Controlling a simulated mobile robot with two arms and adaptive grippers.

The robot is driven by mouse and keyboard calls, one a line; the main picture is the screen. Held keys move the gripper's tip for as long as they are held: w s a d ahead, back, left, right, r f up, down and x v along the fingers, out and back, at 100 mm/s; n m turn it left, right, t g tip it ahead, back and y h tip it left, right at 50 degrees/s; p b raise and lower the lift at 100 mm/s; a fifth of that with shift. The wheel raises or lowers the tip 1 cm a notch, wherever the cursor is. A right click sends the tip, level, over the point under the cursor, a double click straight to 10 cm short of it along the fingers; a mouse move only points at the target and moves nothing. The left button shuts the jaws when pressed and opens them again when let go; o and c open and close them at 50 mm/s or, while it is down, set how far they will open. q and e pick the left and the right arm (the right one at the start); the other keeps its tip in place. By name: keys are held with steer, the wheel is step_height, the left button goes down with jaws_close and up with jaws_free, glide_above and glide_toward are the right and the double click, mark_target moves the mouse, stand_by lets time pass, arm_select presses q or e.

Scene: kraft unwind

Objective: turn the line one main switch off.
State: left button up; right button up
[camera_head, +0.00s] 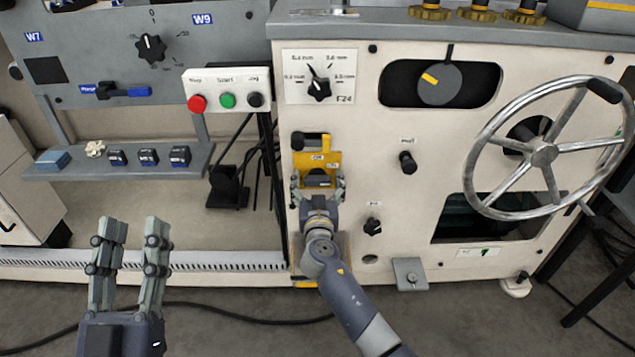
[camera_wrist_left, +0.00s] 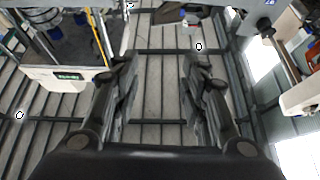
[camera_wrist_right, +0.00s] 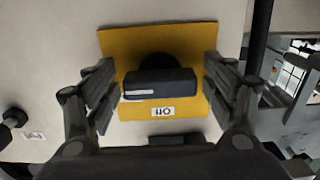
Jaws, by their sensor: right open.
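The main switch is a black bar handle (camera_wrist_right: 160,84) on a yellow plate (camera_wrist_right: 118,45), with a small white label below it that appears upside down in the right wrist view. In the head view the yellow plate (camera_head: 318,158) is on the cream machine front. My right gripper (camera_head: 318,185) is at the plate. Its fingers (camera_wrist_right: 160,85) are open, one on each side of the black handle; I cannot tell whether they touch it. The gripper partly hides the handle in the head view. My left gripper (camera_head: 130,225) is open and empty, low at the left, away from the panel.
A rotary selector (camera_head: 319,88), small knobs (camera_head: 407,162) and a handwheel (camera_head: 543,152) are nearby. A push-button box (camera_head: 227,101) and a shelf (camera_head: 120,168) are at the left. A cable lies on the floor.

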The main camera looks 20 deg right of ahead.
steer(key=c, duration=1.1)
